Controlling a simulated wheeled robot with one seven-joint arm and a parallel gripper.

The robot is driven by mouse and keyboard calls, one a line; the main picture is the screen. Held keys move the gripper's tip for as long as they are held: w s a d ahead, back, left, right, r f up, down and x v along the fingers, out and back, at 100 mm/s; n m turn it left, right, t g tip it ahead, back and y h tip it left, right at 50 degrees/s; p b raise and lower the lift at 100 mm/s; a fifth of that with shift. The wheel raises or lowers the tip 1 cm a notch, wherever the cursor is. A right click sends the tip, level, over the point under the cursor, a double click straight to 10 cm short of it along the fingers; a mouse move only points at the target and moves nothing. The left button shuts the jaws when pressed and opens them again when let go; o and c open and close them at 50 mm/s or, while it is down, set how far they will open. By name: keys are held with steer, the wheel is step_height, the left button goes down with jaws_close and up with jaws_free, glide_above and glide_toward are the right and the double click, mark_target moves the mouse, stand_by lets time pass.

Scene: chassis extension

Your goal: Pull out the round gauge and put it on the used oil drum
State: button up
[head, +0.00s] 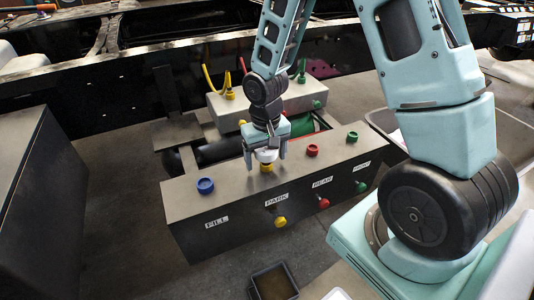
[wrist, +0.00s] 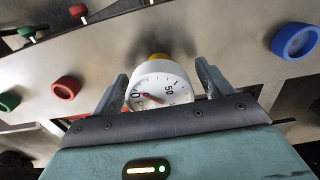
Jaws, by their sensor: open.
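The round gauge (wrist: 160,88) is a white dial with black numbers and a red needle. It sits on a yellow fitting (wrist: 159,57) on the top face of the box with the FILL and PARK labels. In the head view the gauge (head: 266,155) shows below my gripper (head: 265,150). In the wrist view my gripper (wrist: 162,82) is open, one finger on each side of the gauge, with small gaps. The gauge's lower edge is partly hidden by the gripper body. I cannot identify a used oil drum in either view.
The labelled box (head: 215,222) carries a blue knob (head: 205,186), a red knob (head: 312,150) and a green knob (head: 352,136) on top. A second grey box (head: 295,98) with hoses stands behind. A small dark square container (head: 272,284) stands on the floor in front.

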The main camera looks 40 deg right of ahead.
stand_by(0.8)
steer(key=c, duration=1.3)
steer(key=shift+r+p, duration=2.85)
steer(key=shift+r, duration=0.2)
